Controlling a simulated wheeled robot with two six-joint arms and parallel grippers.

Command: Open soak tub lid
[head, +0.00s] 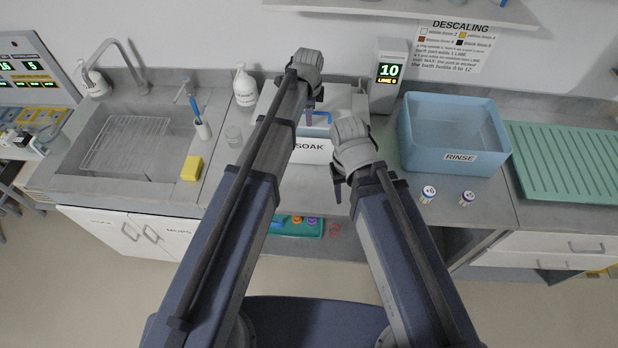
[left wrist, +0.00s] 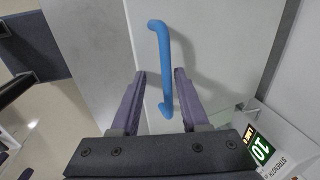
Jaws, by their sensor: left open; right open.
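The soak tub (head: 313,150) is a pale box labelled SOAK at the middle of the counter. Its flat light lid looks closed and carries a blue bar handle (head: 321,117), partly hidden by my arms. In the left wrist view the handle (left wrist: 165,65) stands between the two open fingers of my left gripper (left wrist: 160,76), with a gap on each side. In the head view my left gripper (head: 311,105) is over the lid, its fingers mostly hidden. My right gripper (head: 324,195) is open and empty in front of the tub's front edge.
A display unit (head: 390,75) reading 10 stands behind right of the tub. A blue RINSE tub (head: 455,135) and green drainer (head: 568,160) are to the right. Two small labelled cups (head: 428,194) sit in front. The sink (head: 130,150) and yellow sponge (head: 191,168) are left.

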